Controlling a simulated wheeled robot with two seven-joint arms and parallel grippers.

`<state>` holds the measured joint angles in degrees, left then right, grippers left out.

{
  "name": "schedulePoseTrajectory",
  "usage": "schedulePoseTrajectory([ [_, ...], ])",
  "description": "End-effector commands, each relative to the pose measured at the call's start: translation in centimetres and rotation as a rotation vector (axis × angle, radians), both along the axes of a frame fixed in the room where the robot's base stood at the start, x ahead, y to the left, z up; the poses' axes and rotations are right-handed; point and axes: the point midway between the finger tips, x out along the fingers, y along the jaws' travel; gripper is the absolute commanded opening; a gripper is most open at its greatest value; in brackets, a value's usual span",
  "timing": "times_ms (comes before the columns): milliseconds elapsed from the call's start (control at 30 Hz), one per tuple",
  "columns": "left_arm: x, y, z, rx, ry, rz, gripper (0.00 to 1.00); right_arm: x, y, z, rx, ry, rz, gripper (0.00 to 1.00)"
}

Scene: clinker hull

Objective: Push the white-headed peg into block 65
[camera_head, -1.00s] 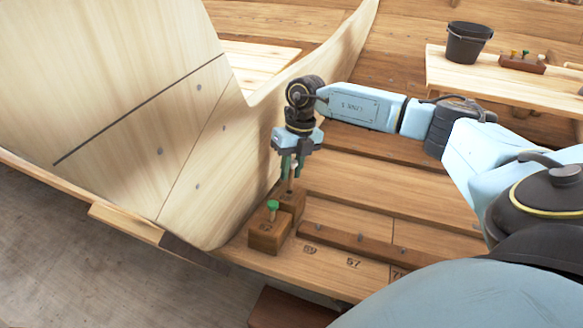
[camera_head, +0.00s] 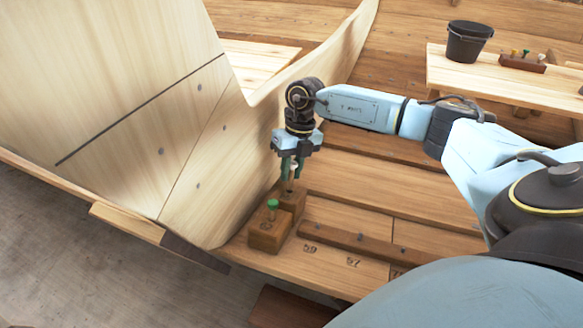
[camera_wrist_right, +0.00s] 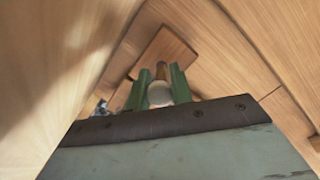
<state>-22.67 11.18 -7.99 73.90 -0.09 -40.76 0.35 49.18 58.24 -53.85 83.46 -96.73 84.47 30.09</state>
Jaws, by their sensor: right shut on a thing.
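My right gripper (camera_head: 290,174) points straight down and is shut on the white-headed peg. In the right wrist view the peg's white head (camera_wrist_right: 160,95) sits between the green fingers (camera_wrist_right: 161,86). Its shaft shows below the fingers in the head view (camera_head: 290,186) and meets the top of a brown wooden block (camera_head: 292,201). How deep the tip sits in the block is hard to tell. The block also shows in the right wrist view (camera_wrist_right: 166,52). I cannot read a number on it. My left gripper is out of view.
A second brown block (camera_head: 268,236) stands nearer, with a green-headed peg (camera_head: 272,204) upright in it; its number is blurred. The pale curved hull planking (camera_head: 225,165) rises close to the left. A bench at the back right holds a black bucket (camera_head: 468,42) and a peg rack (camera_head: 523,63).

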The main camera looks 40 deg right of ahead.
Motion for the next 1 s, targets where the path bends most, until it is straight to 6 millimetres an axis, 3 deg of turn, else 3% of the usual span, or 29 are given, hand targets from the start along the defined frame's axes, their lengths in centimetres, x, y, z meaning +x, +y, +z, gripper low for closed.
schedulePoseTrajectory([
  [1000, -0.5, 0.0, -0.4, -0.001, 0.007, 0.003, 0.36, -0.2, 0.4, -1.4, -0.001, 0.002, 0.001, 0.01],
])
